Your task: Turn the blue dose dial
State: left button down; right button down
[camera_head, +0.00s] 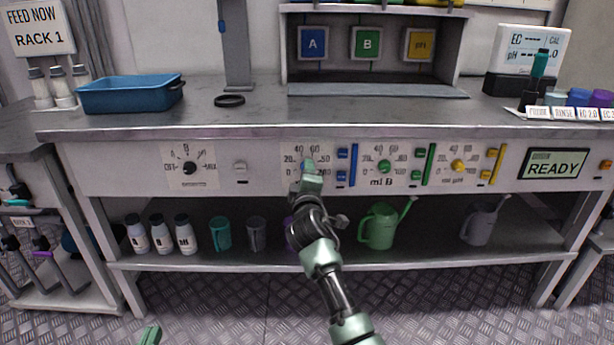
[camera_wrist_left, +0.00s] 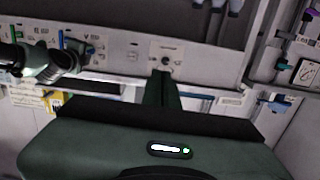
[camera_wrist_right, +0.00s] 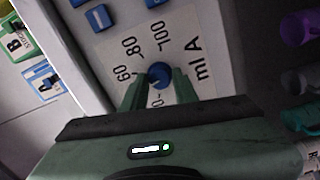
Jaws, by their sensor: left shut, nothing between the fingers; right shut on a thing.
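The blue dose dial (camera_wrist_right: 159,74) sits on a white "ml A" scale plate (camera_wrist_right: 122,35) in the right wrist view. My right gripper (camera_wrist_right: 158,92) is shut on it, one finger on each side. In the head view my right gripper (camera_head: 309,170) reaches the front panel and hides most of the dial. My left gripper (camera_head: 150,337) shows only as a tip at the bottom edge of the head view, away from the panel. In the left wrist view the left gripper (camera_wrist_left: 162,76) is shut and empty.
A green dial (camera_head: 384,166) and a yellow dial (camera_head: 458,166) sit to the right on the panel. Blue buttons (camera_head: 342,154) are close beside the blue dial. A "READY" screen (camera_head: 553,163) is at the right. Bottles, cups and watering cans stand on the shelf below.

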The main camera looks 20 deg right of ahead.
pick_arm(q)
notch_tip(320, 180, up, 6)
jog(key=t+h+b, duration=0.1)
jog(key=t, duration=0.2)
jog(key=shift+s+d+t, duration=0.15)
jog(key=shift+d+t, duration=0.15)
jog(key=shift+d, duration=0.1)
pick_arm(e)
jog(key=shift+f+m, duration=0.1)
jog(key=shift+m, duration=3.2)
pick_arm(q)
jog(key=shift+r, duration=0.15)
pick_arm(e)
jog(key=c, duration=1.1)
grip_release()
